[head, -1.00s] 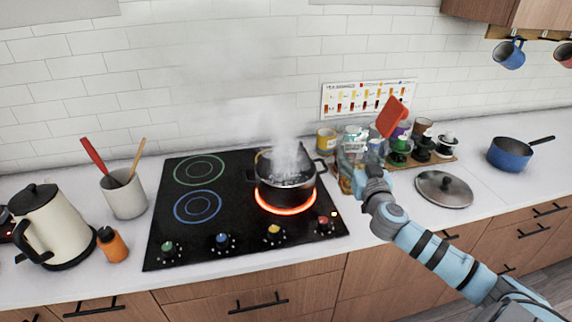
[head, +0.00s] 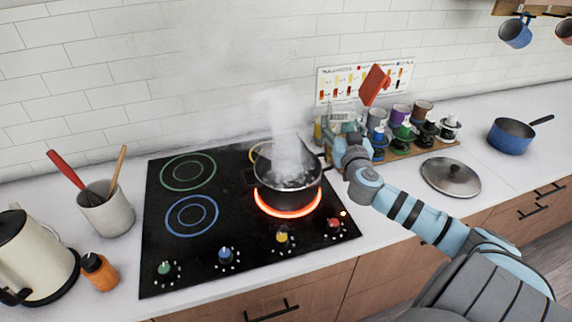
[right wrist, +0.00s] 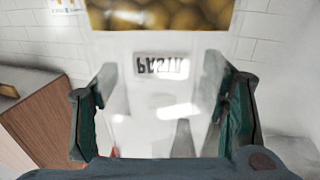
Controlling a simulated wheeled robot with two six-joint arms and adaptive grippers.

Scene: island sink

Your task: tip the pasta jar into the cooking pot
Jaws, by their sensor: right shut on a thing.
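The black cooking pot (head: 262,188) stands on a glowing red ring of the hob, with liquid in it and steam rising. My right gripper (head: 346,140) is shut on the clear pasta jar (head: 342,114), to the right of the pot and behind it. In the head view the jar is partly hidden by the gripper. In the right wrist view the jar's label (right wrist: 160,68) sits between the two fingers (right wrist: 163,112), and yellow pasta (right wrist: 160,16) fills the strip at the top. A red flap (head: 375,84) shows beside the jar. My left gripper is out of view.
Several coloured bottles and cups stand on a wooden tray (head: 400,150) behind my right arm. A pot lid (head: 450,177) and blue saucepan (head: 512,136) lie to the right. A utensil crock (head: 107,210), orange bottle (head: 99,271) and kettle (head: 40,252) stand left.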

